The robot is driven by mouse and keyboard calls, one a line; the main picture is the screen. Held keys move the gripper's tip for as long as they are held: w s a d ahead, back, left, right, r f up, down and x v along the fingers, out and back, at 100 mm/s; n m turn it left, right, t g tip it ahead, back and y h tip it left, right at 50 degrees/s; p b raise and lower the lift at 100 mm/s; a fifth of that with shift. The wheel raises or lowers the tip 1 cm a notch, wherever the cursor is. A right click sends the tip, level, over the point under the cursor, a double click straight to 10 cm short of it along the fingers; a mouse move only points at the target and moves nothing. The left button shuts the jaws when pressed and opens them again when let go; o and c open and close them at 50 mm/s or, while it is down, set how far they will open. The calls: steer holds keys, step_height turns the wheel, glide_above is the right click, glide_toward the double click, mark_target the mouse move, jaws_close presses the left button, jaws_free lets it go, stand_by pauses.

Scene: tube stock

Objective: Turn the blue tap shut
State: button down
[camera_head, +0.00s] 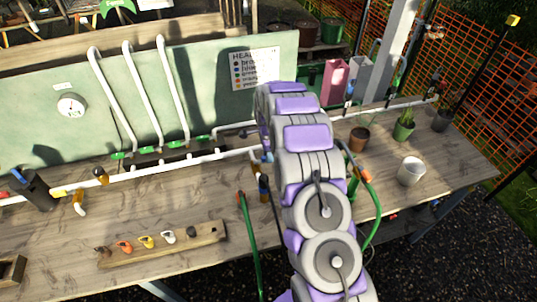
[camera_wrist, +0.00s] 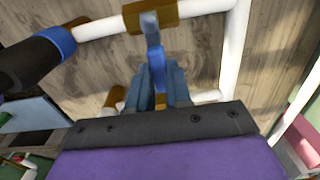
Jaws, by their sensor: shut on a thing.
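In the wrist view the blue tap has a brass body (camera_wrist: 152,14) set in a white pipe. Its blue lever (camera_wrist: 153,38) runs from the body down the picture, crosswise to that pipe as seen here, and in between my gripper's fingers. My gripper (camera_wrist: 158,82) is shut on the blue lever; the grey-blue fingers lie on both sides of it. In the head view my own arm covers the gripper and most of the tap's surroundings, so the hold does not show there.
A black cylinder with a blue ring (camera_wrist: 45,55) is close on the left in the wrist view. White pipe (camera_wrist: 232,45) runs down the right. On the bench, a board with coloured tags (camera_head: 165,246), a green hose (camera_head: 248,240) and a white pot (camera_head: 411,171) surround my arm.

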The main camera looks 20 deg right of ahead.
steer(key=c, duration=1)
jaws_free()
steer(key=shift+a, duration=0.1)
steer(key=shift+c, duration=0.2)
steer(key=shift+r, duration=0.1)
step_height(320, 180, up, 17)
steer(key=p, duration=0.1)
steer(key=shift+w, duration=0.1)
